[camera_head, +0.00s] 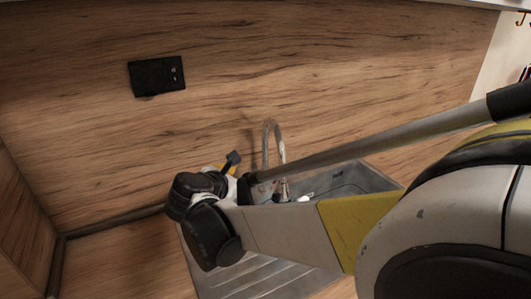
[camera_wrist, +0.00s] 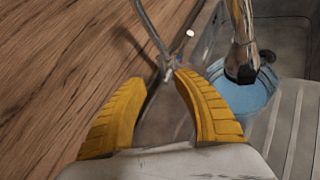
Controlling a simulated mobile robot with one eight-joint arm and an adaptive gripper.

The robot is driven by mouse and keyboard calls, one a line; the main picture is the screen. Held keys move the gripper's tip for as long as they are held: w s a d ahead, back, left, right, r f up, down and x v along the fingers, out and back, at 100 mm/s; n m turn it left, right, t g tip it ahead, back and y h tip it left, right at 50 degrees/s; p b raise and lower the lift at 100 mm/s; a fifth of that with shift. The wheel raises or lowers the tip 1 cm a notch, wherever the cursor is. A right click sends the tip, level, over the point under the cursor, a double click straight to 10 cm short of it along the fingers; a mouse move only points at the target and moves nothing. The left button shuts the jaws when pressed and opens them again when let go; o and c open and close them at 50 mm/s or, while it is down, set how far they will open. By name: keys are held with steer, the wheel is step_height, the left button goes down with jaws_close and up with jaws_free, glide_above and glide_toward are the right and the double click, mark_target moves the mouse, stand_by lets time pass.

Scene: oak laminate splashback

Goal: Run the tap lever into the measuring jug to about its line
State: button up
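The curved metal tap (camera_head: 268,145) rises behind the sink in the head view. In the wrist view its metal spout (camera_wrist: 243,35) ends in a dark nozzle over the blue measuring jug (camera_wrist: 252,95). The jug's line and any water in it cannot be made out. A thin grey rod and a small pale knob (camera_wrist: 190,33) show just beyond my fingertips; the rod may be part of the tap or its lever. My gripper (camera_wrist: 160,82) is open, its yellow fingers apart with nothing clearly held between them. In the head view my arm hides most of it and the jug.
The metal sink (camera_head: 370,178) has a ribbed drainboard (camera_head: 265,283) at its front left. A wood-grain splashback (camera_head: 340,70) stands close behind the tap, with a black socket plate (camera_head: 157,75) on it. The wooden worktop (camera_head: 120,262) left of the sink is clear.

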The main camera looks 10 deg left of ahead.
mark_target(254, 171)
stand_by(0.3)
steer(key=shift+t, duration=0.5)
steer(key=x, duration=0.4)
steer(key=f+b+x, duration=0.1)
steer(key=x, duration=0.3)
steer(key=f+x, duration=0.1)
steer(key=x, duration=0.4)
steer(key=shift+s+a, duration=0.15)
steer(key=shift+s, duration=0.25)
steer(key=shift+c, duration=0.5)
jaws_close()
